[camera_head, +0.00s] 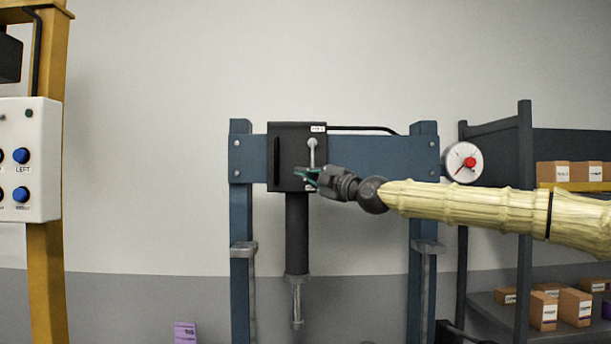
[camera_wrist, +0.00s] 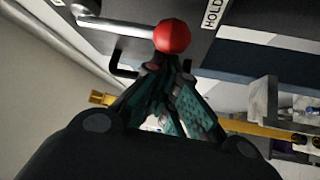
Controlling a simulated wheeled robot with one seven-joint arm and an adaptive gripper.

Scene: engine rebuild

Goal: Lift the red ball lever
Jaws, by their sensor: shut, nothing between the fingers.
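The red ball (camera_wrist: 172,36) shows large in the wrist view, on the end of a pale metal lever rod (camera_wrist: 125,26) that runs off to the upper left. In the head view the grey lever (camera_head: 312,150) hangs down the front of the black press box (camera_head: 289,150); its red ball does not show there. My gripper (camera_head: 311,177) is at the lower right front of that box. In the wrist view the teal-padded fingers of my gripper (camera_wrist: 163,68) come together just below the ball in the picture. They are shut and empty. I cannot tell whether they touch the ball.
The blue press frame (camera_head: 241,200) stands around the box, with a dial gauge (camera_head: 462,162) at its right. A shelf with cardboard boxes (camera_head: 575,307) is at the far right. A yellow post with a button panel (camera_head: 30,160) is at the left. The wall between is clear.

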